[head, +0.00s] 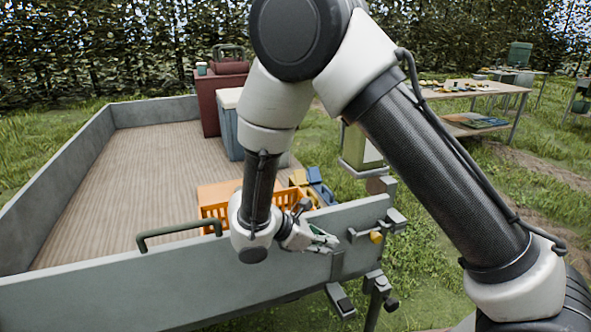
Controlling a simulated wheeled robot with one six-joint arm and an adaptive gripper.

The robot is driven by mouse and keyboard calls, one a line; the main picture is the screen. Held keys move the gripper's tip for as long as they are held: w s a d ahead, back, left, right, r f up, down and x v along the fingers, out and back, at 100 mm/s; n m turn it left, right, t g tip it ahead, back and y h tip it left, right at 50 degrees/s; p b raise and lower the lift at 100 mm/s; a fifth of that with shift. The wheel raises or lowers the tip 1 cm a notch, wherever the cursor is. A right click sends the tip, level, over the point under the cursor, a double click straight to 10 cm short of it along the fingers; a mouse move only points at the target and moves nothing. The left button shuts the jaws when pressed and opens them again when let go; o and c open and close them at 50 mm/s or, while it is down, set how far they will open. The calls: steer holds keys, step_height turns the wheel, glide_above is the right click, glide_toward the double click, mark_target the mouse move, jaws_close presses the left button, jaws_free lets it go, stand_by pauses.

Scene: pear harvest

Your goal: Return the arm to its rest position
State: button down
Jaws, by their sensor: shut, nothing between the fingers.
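My gripper (326,239) is small in the head view, just in front of the grey wall of a trailer (190,268). It is shut with nothing seen in it. My arm reaches from the lower right, bends at the top of the picture and comes down to the wall. An orange crate (217,190) stands inside the trailer behind my wrist, partly hidden by the arm. I cannot see what lies in the crate.
A green handle (180,230) rises from the wall left of my wrist. Latches (378,232) sit at the right corner. A dark red box (208,101) and a blue-grey box (226,130) stand in the trailer. A table (478,93) stands at the back right. The trailer floor's left is clear.

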steer(key=s+d+r+m+y, duration=0.3)
steer(key=s+d+r+m, duration=0.2)
steer(key=d+r+m, duration=0.2)
steer(key=s+d+r+m+t+y, duration=0.1)
steer(key=s+d+r+m+y, duration=0.2)
steer(key=s+d+r+m, duration=0.3)
steer(key=s+d+r+m+y, duration=0.4)
steer(key=d+r+m, duration=0.4)
steer(key=d+r, duration=0.3)
step_height(320, 180, up, 3)
steer(key=shift+s+d+t, duration=0.3)
steer(key=shift+s+d, duration=0.1)
steer(key=shift+s, duration=0.45)
